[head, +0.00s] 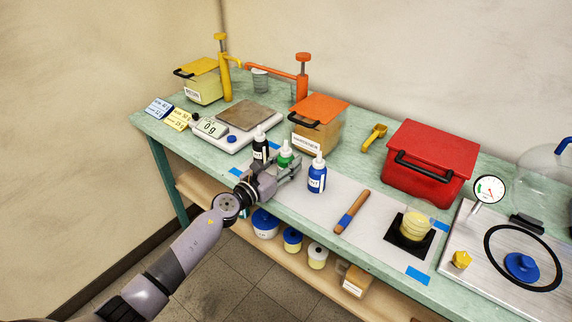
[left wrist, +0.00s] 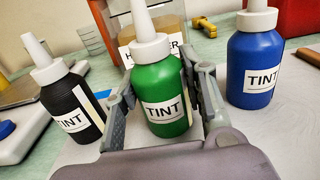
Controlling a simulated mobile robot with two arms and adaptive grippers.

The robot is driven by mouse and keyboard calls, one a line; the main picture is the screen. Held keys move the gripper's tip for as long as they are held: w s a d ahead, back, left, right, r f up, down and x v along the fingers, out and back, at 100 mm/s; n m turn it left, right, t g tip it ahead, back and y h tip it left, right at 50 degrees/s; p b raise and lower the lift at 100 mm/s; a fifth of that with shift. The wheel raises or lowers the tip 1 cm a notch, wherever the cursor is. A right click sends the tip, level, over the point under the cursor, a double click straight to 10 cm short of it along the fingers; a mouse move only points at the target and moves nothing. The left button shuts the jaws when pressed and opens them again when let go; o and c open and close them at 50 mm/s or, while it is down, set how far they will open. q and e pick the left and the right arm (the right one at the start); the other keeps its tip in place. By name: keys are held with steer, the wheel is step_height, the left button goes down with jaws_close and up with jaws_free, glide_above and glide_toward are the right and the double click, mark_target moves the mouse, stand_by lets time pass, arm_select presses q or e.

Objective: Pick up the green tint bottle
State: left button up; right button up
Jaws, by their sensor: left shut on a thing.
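The green tint bottle (left wrist: 160,84) has a white nozzle cap and a white TINT label. It stands upright between the fingers of my left gripper (left wrist: 160,100), which is shut on it. In the head view the green bottle (head: 284,157) is partly hidden behind my left gripper (head: 280,168). A black tint bottle (head: 260,148) stands to its left and a blue tint bottle (head: 318,178) to its right. They also show in the left wrist view, black (left wrist: 72,100) and blue (left wrist: 255,65). I cannot tell whether the green bottle touches the mat. My right gripper is not in view.
Behind the bottles are a scale (head: 236,125) reading 0 g and an orange-lidded hardener container (head: 316,135). A wooden-handled tool (head: 352,211), a cup of yellow liquid (head: 414,226) and a red box (head: 430,160) are to the right.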

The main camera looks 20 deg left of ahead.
arm_select(q)
steer(key=c, duration=0.6)
steer(key=shift+r, duration=0.1)
step_height(320, 180, up, 20)
steer(key=p, duration=1.9)
steer(key=o, duration=0.7)
steer(key=c, duration=0.6)
step_height(320, 180, down, 18)
steer(key=b, duration=1.7)
steer(key=shift+f+b, duration=0.75)
steer(key=shift+f, duration=0.15)
